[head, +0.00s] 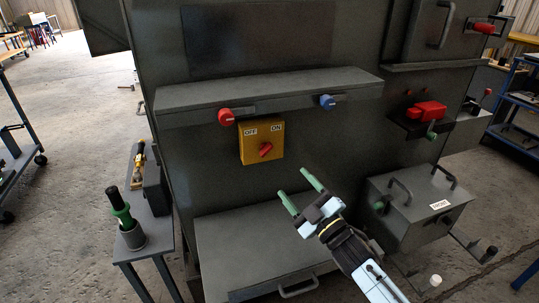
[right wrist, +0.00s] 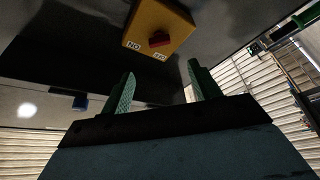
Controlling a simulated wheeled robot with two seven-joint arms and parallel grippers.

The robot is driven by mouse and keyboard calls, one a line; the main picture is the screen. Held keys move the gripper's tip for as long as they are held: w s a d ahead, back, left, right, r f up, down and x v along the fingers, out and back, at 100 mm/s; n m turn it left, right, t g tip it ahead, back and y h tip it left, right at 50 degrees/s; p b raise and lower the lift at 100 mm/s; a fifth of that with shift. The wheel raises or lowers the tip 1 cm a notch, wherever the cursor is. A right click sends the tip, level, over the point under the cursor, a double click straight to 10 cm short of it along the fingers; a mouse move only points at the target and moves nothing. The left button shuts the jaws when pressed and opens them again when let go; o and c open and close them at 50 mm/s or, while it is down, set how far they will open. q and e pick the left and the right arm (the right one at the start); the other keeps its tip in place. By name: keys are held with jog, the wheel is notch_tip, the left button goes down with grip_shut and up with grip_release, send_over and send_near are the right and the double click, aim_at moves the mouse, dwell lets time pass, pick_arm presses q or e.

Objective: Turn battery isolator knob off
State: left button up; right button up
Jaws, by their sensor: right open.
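The battery isolator is a yellow box (head: 262,142) on the front of the dark cabinet, with a red knob (head: 265,149) and OFF and ON labels along its top. The knob's grip sits at a slant, its upper end toward the ON side. My right gripper (head: 300,190) is open and empty, below and right of the box, apart from it. In the right wrist view the yellow box (right wrist: 167,22) and red knob (right wrist: 159,39) show beyond the open green fingers (right wrist: 160,88). My left gripper is not in view.
A grey ledge (head: 270,90) with a red knob (head: 226,117) and a blue knob (head: 327,101) juts out above the box. A grey case (head: 415,205) stands at right. A side table (head: 147,222) holding a green-handled tool stands at left.

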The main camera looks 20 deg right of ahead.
aim_at(267, 152)
jog(key=b+x, duration=0.1)
jog(key=x, duration=0.9)
jog(key=shift+w+a+b, duration=0.1)
jog(key=shift+w+b, duration=0.2)
jog(key=shift+x, duration=0.8)
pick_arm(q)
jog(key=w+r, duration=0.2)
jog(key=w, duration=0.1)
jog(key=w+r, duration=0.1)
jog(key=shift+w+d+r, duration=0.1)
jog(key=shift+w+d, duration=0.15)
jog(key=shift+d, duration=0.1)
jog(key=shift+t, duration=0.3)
pick_arm(e)
jog(key=c, duration=1)
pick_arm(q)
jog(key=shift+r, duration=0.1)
pick_arm(e)
jog(key=shift+r, duration=0.1)
